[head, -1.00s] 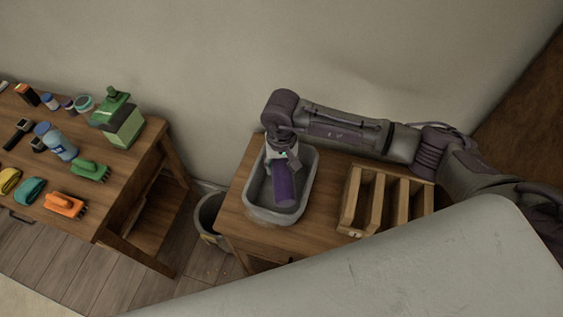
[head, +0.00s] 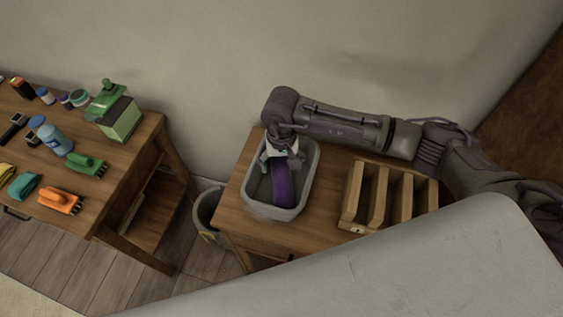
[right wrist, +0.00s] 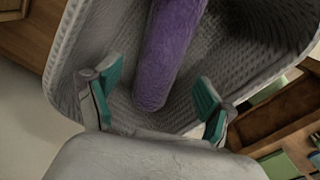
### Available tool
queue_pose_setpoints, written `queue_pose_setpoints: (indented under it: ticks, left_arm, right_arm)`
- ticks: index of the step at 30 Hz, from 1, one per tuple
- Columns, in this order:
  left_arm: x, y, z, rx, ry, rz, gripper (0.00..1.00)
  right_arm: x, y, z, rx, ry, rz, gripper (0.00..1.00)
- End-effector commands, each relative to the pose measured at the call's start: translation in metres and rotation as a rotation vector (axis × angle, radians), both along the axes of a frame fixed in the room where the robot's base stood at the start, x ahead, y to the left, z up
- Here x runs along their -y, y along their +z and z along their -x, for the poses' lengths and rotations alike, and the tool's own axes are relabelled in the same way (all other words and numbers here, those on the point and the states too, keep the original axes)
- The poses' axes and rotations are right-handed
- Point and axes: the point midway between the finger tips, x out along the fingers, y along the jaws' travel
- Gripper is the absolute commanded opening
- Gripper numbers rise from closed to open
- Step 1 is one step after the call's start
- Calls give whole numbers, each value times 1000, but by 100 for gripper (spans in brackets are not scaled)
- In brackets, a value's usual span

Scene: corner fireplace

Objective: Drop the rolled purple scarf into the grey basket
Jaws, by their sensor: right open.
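The rolled purple scarf (head: 283,186) lies inside the grey basket (head: 276,212) on the small wooden table. In the right wrist view the scarf (right wrist: 168,50) lies lengthwise on the basket's textured inside (right wrist: 235,55). My right gripper (head: 280,158) is above the basket at its far end. In the right wrist view its teal-padded fingers (right wrist: 155,98) are spread wide, with the scarf's near end between and beyond them, apart from both pads. My left gripper is not in view.
A slotted wooden rack (head: 390,200) stands right of the basket on the small table (head: 235,215). A bin (head: 208,212) stands on the floor to the left. Another table (head: 100,205) at left holds brushes, bottles and a green container (head: 120,120).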

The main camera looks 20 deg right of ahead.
Motion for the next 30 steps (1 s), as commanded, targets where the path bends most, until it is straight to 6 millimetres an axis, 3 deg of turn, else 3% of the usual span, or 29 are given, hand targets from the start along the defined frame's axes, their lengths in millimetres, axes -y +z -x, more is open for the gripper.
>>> queue_pose_setpoints:
  ticks: [5, 19, 24, 30]
  left_arm:
    - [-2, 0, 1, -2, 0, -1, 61]
    - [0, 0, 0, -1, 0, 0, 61]
    - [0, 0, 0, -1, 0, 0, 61]
    - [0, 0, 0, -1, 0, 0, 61]
  right_arm:
    - [0, 12, -2, 4, 0, -1, 82]
    - [0, 103, -1, 4, 1, 0, 82]
    - [0, 118, 0, 1, -1, 0, 82]
    - [0, 120, 0, 0, 0, 0, 82]
